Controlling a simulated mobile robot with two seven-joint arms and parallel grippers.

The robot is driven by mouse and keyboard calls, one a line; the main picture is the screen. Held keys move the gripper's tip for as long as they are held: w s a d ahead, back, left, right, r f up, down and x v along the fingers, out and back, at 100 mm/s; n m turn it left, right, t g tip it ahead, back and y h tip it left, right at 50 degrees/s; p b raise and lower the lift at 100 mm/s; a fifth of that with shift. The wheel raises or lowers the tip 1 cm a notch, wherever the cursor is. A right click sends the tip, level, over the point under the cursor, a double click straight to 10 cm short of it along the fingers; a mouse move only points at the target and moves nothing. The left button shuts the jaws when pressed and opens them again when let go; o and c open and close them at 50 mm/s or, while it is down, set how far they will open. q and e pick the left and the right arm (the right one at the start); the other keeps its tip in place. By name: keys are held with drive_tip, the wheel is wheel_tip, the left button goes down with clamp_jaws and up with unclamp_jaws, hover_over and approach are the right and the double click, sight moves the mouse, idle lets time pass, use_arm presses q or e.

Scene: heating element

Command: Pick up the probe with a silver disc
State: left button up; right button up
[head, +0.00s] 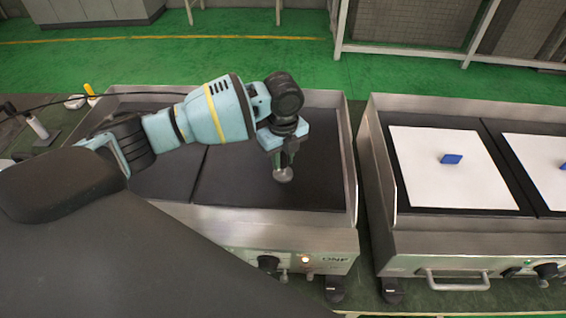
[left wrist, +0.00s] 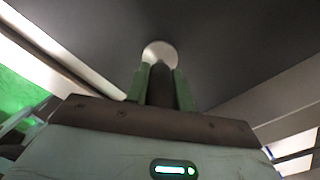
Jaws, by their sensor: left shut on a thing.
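My left gripper (head: 284,157) is pointing down over the dark plate of the left heating unit (head: 320,178). It is shut on a probe with a silver disc (head: 283,175), and the disc hangs below the fingertips. In the left wrist view, the green fingers of the left gripper (left wrist: 160,88) close on both sides of the dark probe handle (left wrist: 161,82). The round silver disc (left wrist: 159,51) shows beyond them. I cannot tell whether the disc touches the plate. My right gripper is not in view.
A second heating unit (head: 430,240) stands to the right, with white sheets (head: 450,185) and small blue blocks (head: 451,159) on it. A metal wall (head: 348,150) edges the left unit. Small white and yellow items (head: 91,91) lie at the far left.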

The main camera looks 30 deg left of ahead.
use_arm(q)
clamp_jaws()
drive_tip(key=shift+r, duration=0.1)
